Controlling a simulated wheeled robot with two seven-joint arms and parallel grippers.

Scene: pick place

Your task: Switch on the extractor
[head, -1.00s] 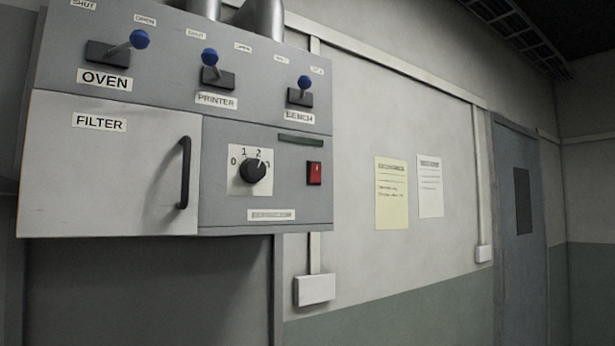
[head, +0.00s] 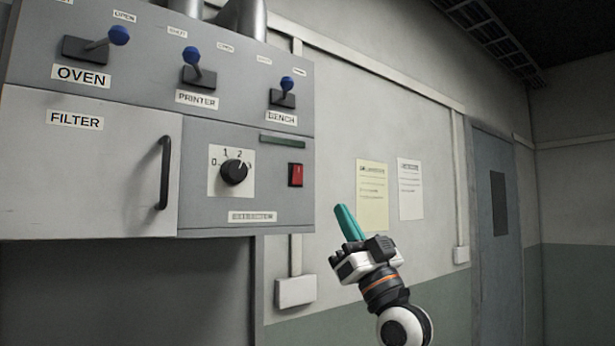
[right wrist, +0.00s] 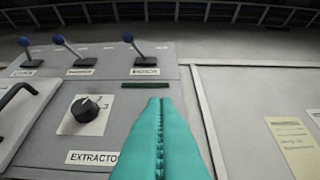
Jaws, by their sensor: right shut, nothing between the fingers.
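The grey extractor panel (head: 210,215) fills the left of the head view. It carries a red rocker switch (head: 296,175) and a black rotary knob (head: 234,172) on a white dial plate with numbers. In the right wrist view the knob (right wrist: 84,110) shows at left, above the label "EXTRACTO…" (right wrist: 93,158); the red switch is not visible there, and my fingers cover the area right of the knob. My right gripper (head: 342,210) has teal fingers, shut and empty, pointing up, right of and below the red switch in the head view. My left gripper is not in view.
Three blue-knobbed levers, OVEN (head: 118,36), PRINTER (head: 191,56) and BENCH (head: 287,83), stick out above. The FILTER door (head: 90,180) has a protruding black handle (head: 165,172). Two notices (head: 372,195) hang on the wall at right. A white wall box (head: 295,291) sits below the panel.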

